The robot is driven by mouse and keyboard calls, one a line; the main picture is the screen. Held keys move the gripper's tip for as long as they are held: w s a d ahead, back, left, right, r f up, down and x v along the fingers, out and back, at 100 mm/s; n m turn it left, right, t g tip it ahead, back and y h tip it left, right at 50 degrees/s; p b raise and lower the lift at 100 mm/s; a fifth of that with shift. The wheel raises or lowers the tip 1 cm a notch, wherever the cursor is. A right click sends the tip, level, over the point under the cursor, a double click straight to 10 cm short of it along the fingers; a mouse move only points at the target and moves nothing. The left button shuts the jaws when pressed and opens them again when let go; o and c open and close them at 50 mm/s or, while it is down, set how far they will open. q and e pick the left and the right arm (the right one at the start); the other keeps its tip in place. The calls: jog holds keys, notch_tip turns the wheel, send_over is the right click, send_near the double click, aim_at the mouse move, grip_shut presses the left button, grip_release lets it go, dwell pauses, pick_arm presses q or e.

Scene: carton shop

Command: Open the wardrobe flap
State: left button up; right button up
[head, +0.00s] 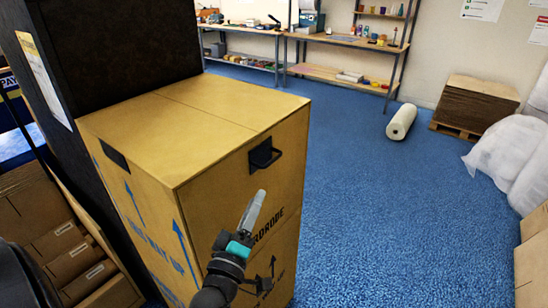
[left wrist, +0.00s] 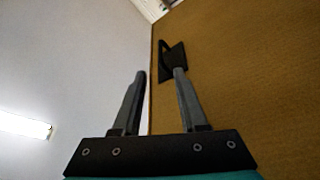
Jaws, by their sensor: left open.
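The tall brown wardrobe carton (head: 215,120) stands upright at left centre in the head view, its top closed. A black handle (head: 265,153) sits high on its front face, near the top edge. The same handle (left wrist: 171,62) shows in the left wrist view, on the carton's brown face (left wrist: 240,90). My left gripper (head: 261,194) points up in front of that face, below the handle. In the left wrist view its jaws (left wrist: 160,74) are apart and empty, with the right fingertip overlapping the handle's lower part in the picture. Contact cannot be told. My right gripper is out of view.
A dark panel (head: 110,50) stands behind the carton. Small cartons (head: 70,250) lie at lower left. Shelves (head: 345,40) line the back wall. A white roll (head: 401,122), a flat carton stack (head: 475,103) and wrapped goods (head: 515,155) stand right. Blue floor (head: 400,220) is clear.

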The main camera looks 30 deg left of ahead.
aim_at(275, 158)
pick_arm(q)
jog(key=p+x, duration=0.1)
jog(key=x, duration=1.3)
jog(key=shift+w+d, duration=0.1)
jog(key=shift+w, duration=0.05)
jog(key=shift+c, duration=0.2)
jog(key=c, duration=0.6)
grip_shut()
jog(key=shift+r, duration=0.15)
